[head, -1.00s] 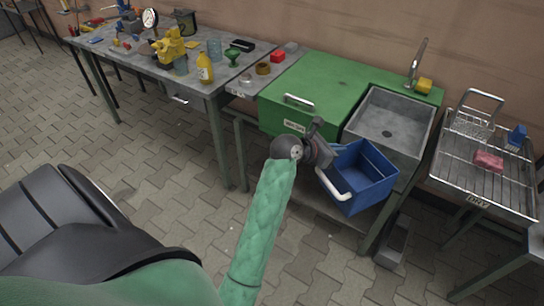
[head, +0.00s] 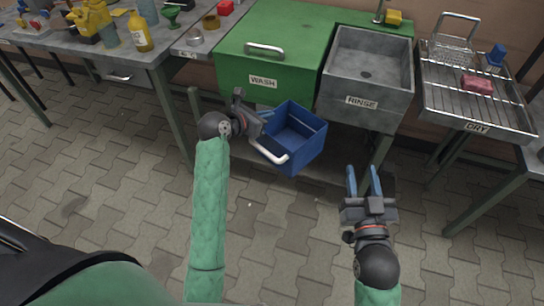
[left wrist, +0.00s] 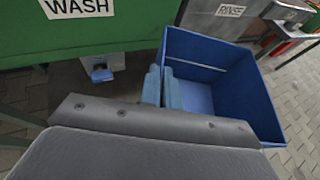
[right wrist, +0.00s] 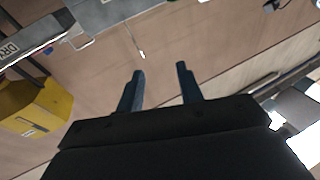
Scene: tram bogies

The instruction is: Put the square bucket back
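The square bucket (head: 304,154) is blue with a white handle. It hangs off the floor in front of the bench, between the WASH and RINSE signs, with its open top showing. My left gripper (head: 264,117) is shut on the bucket's left wall. In the left wrist view the bucket (left wrist: 245,92) is right of the two close fingers (left wrist: 161,88), one on each side of the wall. My right gripper (head: 363,170) is open and empty, right of the bucket and apart from it. Its fingers (right wrist: 160,72) show spread in the right wrist view.
The green wash unit (head: 290,55) and grey rinse sink (head: 330,85) stand behind the bucket. The wire drying rack (head: 460,104) is to the right, with a pink block (head: 477,85) on it. A cluttered workbench (head: 160,55) is at the left. The paved floor (head: 110,190) in front is clear.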

